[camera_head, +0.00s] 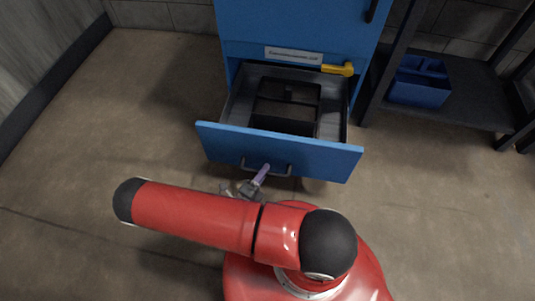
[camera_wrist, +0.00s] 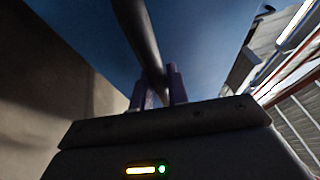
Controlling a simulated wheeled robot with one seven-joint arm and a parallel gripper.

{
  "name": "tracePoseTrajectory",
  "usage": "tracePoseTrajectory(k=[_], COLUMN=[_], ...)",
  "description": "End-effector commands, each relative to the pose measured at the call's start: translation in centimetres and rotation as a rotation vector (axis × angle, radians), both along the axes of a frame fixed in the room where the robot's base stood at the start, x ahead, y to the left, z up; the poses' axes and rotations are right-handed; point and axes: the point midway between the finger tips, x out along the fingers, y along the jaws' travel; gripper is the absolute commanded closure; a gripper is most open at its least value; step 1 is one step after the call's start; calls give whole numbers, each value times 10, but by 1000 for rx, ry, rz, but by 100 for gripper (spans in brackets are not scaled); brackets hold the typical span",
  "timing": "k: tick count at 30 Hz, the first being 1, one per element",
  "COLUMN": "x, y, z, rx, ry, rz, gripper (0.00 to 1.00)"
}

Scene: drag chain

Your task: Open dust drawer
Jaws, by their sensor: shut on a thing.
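The dust drawer (camera_head: 285,148) is a blue-fronted drawer at the bottom of a blue cabinet (camera_head: 290,30). In the head view it stands pulled out, with its grey inside and a dark frame-like part showing. A dark bar handle (camera_head: 280,173) is on its front, and it also shows in the wrist view (camera_wrist: 138,35). My gripper (camera_head: 262,173) has purple fingers and is at the left part of the handle. In the wrist view the fingers of my gripper (camera_wrist: 160,85) are shut around the handle bar.
A yellow lever (camera_head: 338,69) sits on the cabinet above the drawer, at the right. A dark shelf (camera_head: 465,95) with a blue bin (camera_head: 420,82) stands to the right. A wall is at the left. The floor (camera_head: 100,130) left of the drawer is clear.

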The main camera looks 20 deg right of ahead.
Motion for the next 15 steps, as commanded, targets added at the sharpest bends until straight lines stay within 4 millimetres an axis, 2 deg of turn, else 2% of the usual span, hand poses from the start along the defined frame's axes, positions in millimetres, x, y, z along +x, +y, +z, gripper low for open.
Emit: tracePoseTrajectory(k=[6,15], x=[-26,-38], y=[18,26], z=[0,0], rx=[0,1], ry=[0,-1], rz=[0,-3], gripper=[100,100])
